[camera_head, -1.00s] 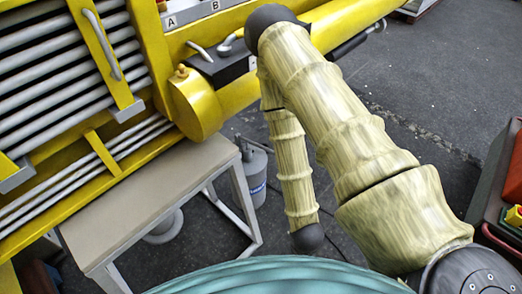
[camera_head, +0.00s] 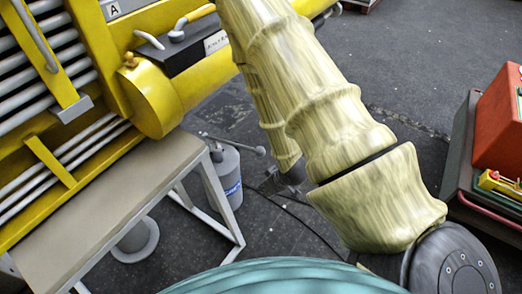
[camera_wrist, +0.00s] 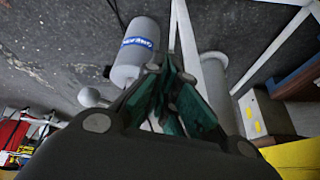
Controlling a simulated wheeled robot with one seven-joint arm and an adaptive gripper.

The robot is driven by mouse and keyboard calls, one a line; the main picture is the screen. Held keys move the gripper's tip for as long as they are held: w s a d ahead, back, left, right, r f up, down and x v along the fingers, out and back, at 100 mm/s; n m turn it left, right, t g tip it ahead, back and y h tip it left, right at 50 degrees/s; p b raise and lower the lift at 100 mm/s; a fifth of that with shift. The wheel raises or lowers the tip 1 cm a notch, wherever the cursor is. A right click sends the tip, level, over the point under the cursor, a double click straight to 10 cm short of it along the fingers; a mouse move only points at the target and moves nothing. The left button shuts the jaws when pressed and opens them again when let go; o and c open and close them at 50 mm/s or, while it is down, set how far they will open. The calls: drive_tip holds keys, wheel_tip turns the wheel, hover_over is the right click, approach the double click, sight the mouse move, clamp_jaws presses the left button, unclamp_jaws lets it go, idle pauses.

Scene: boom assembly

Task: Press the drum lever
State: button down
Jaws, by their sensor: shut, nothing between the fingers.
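A grey drum (camera_head: 222,178) with a blue label stands on the floor beside the bench. A thin lever with a round knob (camera_head: 260,151) sticks out from its top to the right. My gripper (camera_head: 282,181) is low, to the right of the drum and below the knob in the head view, partly hidden by my arm. In the wrist view, the drum (camera_wrist: 136,50) lies beyond my gripper (camera_wrist: 160,72), and the pale knob (camera_wrist: 90,97) is left of the fingers. The green-padded fingers are shut and empty. I cannot tell whether they touch the lever.
A grey-topped bench (camera_head: 110,205) with pale legs stands left of the drum. A yellow machine (camera_head: 150,95) with pipes and handles is behind it. A cable runs over the floor. A red box (camera_head: 500,120) sits at the right. Dark floor lies open behind my arm.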

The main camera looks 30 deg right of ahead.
drive_tip(key=w+d+r+n+t+y+b, duration=0.2)
drive_tip(key=w+d+r+b, duration=0.5)
drive_tip(key=w+d+r, duration=0.4)
drive_tip(key=shift+w+d+r+n+t, duration=0.35)
drive_tip(key=shift+d+r+n+t, duration=0.35)
drive_tip(key=shift+d, duration=0.1)
drive_tip(key=shift+f, duration=0.15)
hover_over(261, 149)
wheel_tip(261, 149, down, 7)
drive_tip(key=shift+d+f, duration=0.1)
drive_tip(key=shift+f, duration=1.85)
drive_tip(key=shift+f, duration=0.1)
